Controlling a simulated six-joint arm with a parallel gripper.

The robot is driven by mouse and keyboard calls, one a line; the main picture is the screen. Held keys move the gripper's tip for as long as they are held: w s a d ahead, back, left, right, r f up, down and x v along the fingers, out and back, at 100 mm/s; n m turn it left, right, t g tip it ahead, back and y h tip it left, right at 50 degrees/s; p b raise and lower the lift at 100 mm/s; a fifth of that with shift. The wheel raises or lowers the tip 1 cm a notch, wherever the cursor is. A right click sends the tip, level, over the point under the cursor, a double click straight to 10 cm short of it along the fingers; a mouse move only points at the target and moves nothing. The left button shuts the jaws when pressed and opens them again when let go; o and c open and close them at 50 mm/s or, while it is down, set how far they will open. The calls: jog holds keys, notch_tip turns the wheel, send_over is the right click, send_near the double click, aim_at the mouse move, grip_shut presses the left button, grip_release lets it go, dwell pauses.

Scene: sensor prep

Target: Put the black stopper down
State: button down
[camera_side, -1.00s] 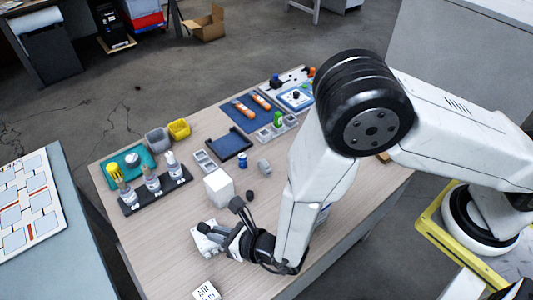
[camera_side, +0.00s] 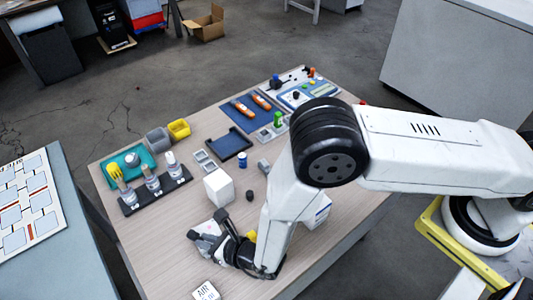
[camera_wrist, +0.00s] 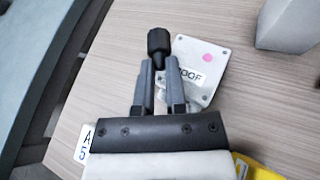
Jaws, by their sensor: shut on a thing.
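The black stopper (camera_wrist: 158,42) is held upright in the picture between the two grey fingertips of my gripper (camera_wrist: 156,72) in the wrist view. In the side view my gripper (camera_side: 222,222) is low over the near part of the table, and the held stopper is hard to make out against the dark fingers. A white plate (camera_wrist: 203,62) with a pink dot and a partly covered label lies beside the stopper and fingers. The plate also shows left of my gripper in the side view (camera_side: 206,230). I cannot tell whether the stopper touches the table.
A white block (camera_side: 218,187) stands just behind my gripper, with a small dark object (camera_side: 249,195) to its right. A black rack of bottles (camera_side: 155,190) is at the left. A white card (camera_side: 206,291) lies at the near edge. Bare wood lies left of my gripper.

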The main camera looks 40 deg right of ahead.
jog(key=shift+f, duration=0.9)
jog(key=shift+f, duration=0.15)
jog(key=c, duration=0.7)
grip_release()
jog(key=shift+r, duration=0.2)
jog(key=shift+v, duration=6)
jog(key=shift+w, duration=0.1)
